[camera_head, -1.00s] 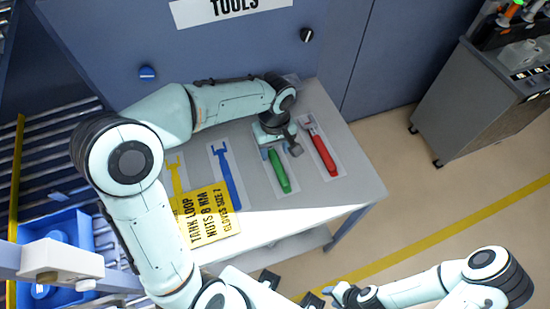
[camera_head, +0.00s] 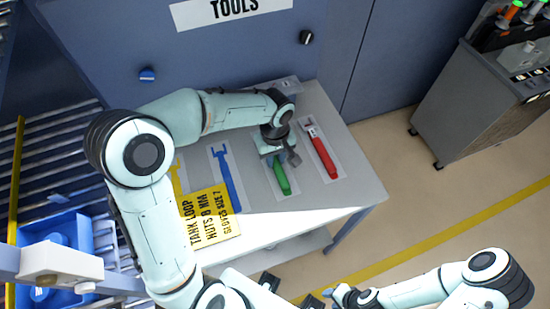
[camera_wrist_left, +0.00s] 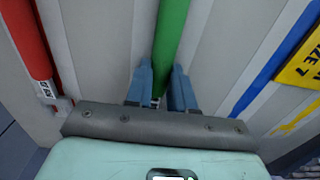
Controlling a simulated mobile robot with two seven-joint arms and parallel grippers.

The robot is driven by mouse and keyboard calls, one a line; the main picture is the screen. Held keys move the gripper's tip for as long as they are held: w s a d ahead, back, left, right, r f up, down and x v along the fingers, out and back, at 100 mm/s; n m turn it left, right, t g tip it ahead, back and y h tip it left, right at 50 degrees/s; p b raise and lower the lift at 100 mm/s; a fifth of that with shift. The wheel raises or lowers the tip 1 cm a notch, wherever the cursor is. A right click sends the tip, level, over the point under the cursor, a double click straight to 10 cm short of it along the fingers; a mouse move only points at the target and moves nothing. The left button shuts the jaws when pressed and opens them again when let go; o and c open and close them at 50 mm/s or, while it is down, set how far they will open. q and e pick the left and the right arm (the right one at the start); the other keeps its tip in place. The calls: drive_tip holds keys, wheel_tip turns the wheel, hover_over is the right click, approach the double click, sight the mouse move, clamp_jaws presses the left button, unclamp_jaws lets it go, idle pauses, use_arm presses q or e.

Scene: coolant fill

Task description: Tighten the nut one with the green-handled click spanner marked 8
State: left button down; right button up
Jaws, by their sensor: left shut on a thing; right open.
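The green-handled spanner (camera_head: 281,175) lies on its pale outline on the grey tool table. My left gripper (camera_head: 273,156) is over its upper end, fingers pointing down. In the left wrist view the green handle (camera_wrist_left: 171,45) runs between the two blue-grey fingers (camera_wrist_left: 161,85), which are shut on it. The spanner's head and its marking are hidden under the gripper. My right gripper (camera_head: 332,292) is at the bottom of the head view, away from the table, open, with nothing visible in it. The nut is not in view.
A red spanner (camera_head: 321,153) lies close to the right, a blue one (camera_head: 228,180) to the left. A yellow sign (camera_head: 209,217) covers the table's front left. A blue cabinet wall (camera_head: 240,55) stands behind. A grey wheeled cabinet (camera_head: 465,95) is far right.

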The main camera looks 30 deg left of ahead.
use_arm(q)
wheel_tip(320, 180, up, 10)
drive_tip(key=f, duration=0.1)
drive_tip(key=s+a+r+n+p, duration=0.1)
drive_tip(key=s+a+r+n, duration=0.1)
drive_tip(key=a, duration=0.8)
drive_tip(key=s+a+r+n+p, duration=0.2)
drive_tip(key=s+a+r+n, duration=0.1)
drive_tip(key=a, duration=0.7)
drive_tip(key=shift+r, duration=0.4)
use_arm(e)
drive_tip(key=shift+t, duration=0.3)
drive_tip(key=w+r, duration=0.1)
drive_tip(key=r, duration=0.1)
drive_tip(key=w+r, duration=0.2)
drive_tip(key=shift+w+r, duration=0.15)
drive_tip(key=shift+w, duration=0.05)
use_arm(q)
wheel_tip(320, 180, down, 4)
drive_tip(key=shift+s+f+b, duration=0.1)
drive_tip(key=shift+s+b, duration=0.05)
drive_tip(key=shift+b, duration=1.05)
use_arm(e)
drive_tip(key=s+f, duration=0.2)
drive_tip(key=f, duration=0.1)
drive_tip(key=shift+s+f, duration=0.2)
drive_tip(key=shift+s, duration=0.2)
